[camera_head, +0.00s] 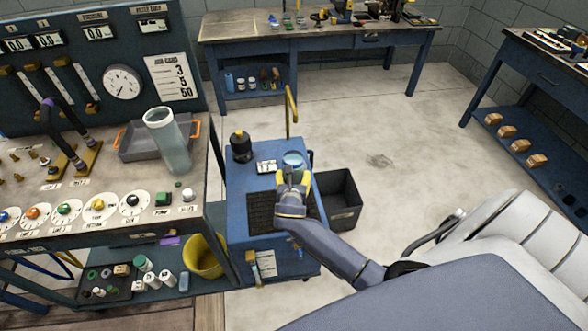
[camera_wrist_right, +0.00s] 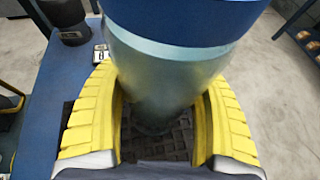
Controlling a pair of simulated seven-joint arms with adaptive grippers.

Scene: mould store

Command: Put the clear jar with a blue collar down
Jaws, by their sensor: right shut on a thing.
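The clear jar with a blue collar (camera_head: 293,158) is in my right gripper (camera_head: 293,178), over the blue cart (camera_head: 236,203). In the right wrist view the jar (camera_wrist_right: 165,85) fills the space between the two yellow fingers, its blue collar at the top of the picture. The fingers are shut on its clear body. The ribbed black mat (camera_head: 262,212) on the cart shows below the jar. I cannot tell whether the jar's base touches the mat. My left gripper is not in view.
A black knobbed object (camera_head: 241,147) and a small white label block (camera_head: 266,167) stand on the cart behind the mat. A yellow post (camera_head: 291,108) rises at its back. A dark bin (camera_head: 340,195) is to the right.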

